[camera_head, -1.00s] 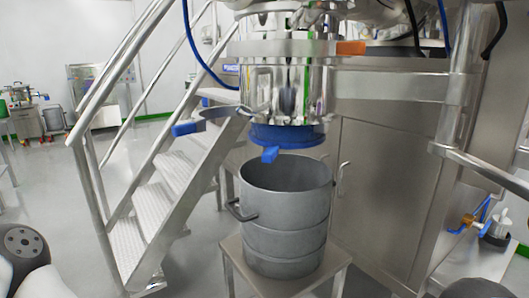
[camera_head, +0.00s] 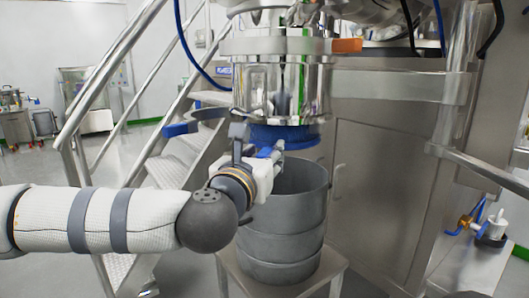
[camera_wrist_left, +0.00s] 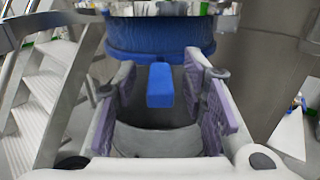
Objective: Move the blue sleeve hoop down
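The blue sleeve hoop (camera_head: 290,135) is a blue band around the bottom of the shiny steel vessel, above the grey drum. It also fills the top of the left wrist view (camera_wrist_left: 160,35), with a blue tab (camera_wrist_left: 160,86) sticking out toward the camera. My left gripper (camera_head: 268,154) is just below and in front of the hoop. In the left wrist view its two purple-padded fingers (camera_wrist_left: 165,92) stand wide apart, one on each side of the tab, with visible gaps. My wrist hides part of the hoop in the head view. My right gripper is not in view.
An open grey drum (camera_head: 283,240) stands on a low steel stool (camera_head: 332,270) under the vessel. A steel ring clamp with a blue handle (camera_head: 182,129) juts out left of the vessel. Metal stairs with railings (camera_head: 105,75) are at left; a steel cabinet (camera_head: 375,190) is at right.

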